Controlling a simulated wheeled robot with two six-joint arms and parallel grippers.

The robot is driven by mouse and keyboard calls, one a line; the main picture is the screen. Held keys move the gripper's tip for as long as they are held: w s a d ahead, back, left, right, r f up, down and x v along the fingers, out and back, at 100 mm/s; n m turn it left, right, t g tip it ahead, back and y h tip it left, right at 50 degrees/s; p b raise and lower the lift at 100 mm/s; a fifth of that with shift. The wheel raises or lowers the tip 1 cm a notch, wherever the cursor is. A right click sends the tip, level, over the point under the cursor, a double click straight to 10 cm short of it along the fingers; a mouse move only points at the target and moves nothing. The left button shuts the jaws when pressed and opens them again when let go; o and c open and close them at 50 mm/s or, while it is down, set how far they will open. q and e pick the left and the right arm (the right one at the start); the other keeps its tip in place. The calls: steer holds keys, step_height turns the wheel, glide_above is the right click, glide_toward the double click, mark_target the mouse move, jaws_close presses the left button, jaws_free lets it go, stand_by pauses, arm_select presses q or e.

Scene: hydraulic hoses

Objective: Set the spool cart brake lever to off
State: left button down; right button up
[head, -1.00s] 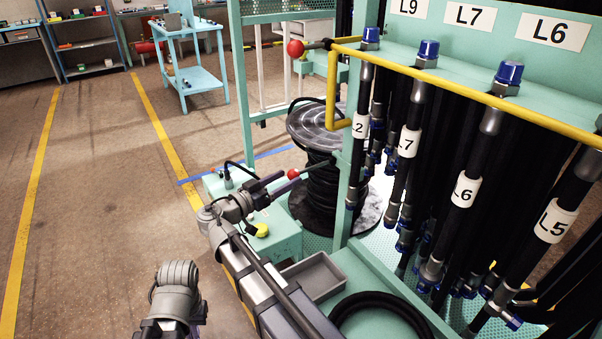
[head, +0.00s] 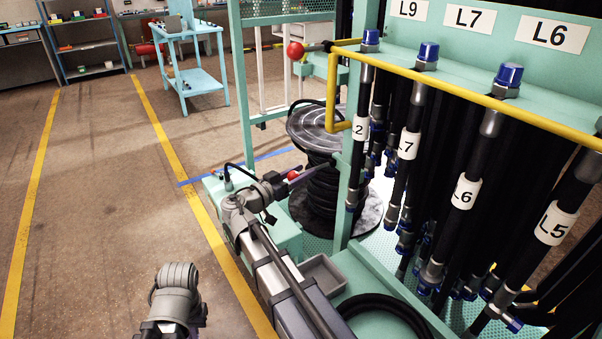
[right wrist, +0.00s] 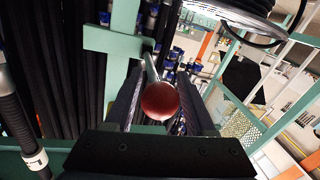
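The brake lever shows as a red ball knob (head: 293,175) beside the black hose spool (head: 322,190); my right gripper partly hides it in the head view. In the right wrist view the red knob (right wrist: 160,101) sits near the middle, on a thin metal rod running up to a green bracket (right wrist: 112,42). My right gripper (head: 302,177) is at the knob. In the wrist view its two dark fingers (right wrist: 160,105) stand apart on either side of the knob, open. I cannot tell whether they touch it. Only my left wrist shows, at the bottom; its fingers are not seen.
A green post (head: 352,150) and a rack of labelled black hoses (head: 408,145) stand to the right, with a yellow rail (head: 470,85) across them. Another red ball (head: 295,50) is higher up. A grey tray (head: 322,272) lies near my right arm. The floor at left is clear.

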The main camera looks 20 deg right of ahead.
jaws_close()
stand_by(1.1)
